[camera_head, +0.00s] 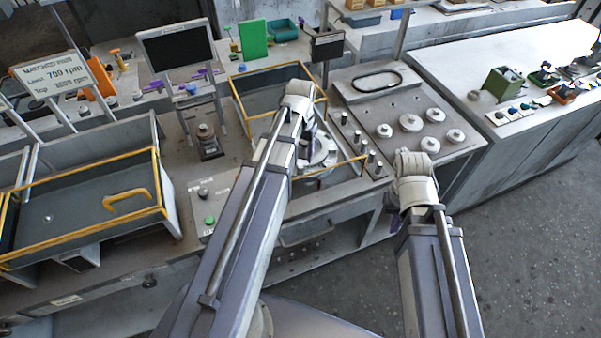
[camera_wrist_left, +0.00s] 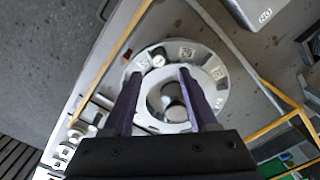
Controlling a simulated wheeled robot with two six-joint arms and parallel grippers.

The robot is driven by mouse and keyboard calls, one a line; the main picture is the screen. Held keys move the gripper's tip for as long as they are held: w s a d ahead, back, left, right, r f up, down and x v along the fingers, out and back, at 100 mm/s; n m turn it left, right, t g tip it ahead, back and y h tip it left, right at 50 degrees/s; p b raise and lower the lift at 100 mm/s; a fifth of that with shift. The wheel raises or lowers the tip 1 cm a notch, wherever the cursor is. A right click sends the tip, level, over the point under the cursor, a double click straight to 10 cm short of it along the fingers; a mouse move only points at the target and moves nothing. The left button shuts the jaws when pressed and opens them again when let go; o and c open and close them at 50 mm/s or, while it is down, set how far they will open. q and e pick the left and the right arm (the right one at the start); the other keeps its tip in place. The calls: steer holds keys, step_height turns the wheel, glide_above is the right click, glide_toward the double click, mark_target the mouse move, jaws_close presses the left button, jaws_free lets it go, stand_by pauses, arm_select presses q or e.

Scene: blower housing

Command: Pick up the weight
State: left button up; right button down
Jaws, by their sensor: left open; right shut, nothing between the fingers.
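A pale ring-shaped disc (camera_wrist_left: 218,98) lies below my left gripper (camera_wrist_left: 159,72) in the left wrist view. The gripper is open, its two purple fingers over the disc and nothing between them. A small round piece (camera_wrist_left: 158,61), perhaps a weight, sits on the disc's rim just beyond the fingertips. In the head view the disc (camera_head: 322,150) is partly hidden by my left arm. Several round metal weights (camera_head: 411,123) lie apart on the plate at the right. My right gripper (camera_head: 396,222) is shut and empty, mostly hidden by its arm, in front of the bench.
Yellow rails (camera_wrist_left: 262,132) border the bay around the disc. A row of small metal cylinders (camera_head: 358,136) stands right of it. A yellow-edged tray (camera_head: 75,205) is at the left, a monitor (camera_head: 176,46) behind. A white table (camera_head: 490,80) stands at the right; the floor before it is clear.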

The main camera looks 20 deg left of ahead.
mark_target(301, 166)
arm_select(q)
steer(key=f+b, duration=0.5)
steer(key=shift+s+d+f, duration=0.1)
steer(key=shift+s, duration=0.2)
jaws_close()
stand_by(0.4)
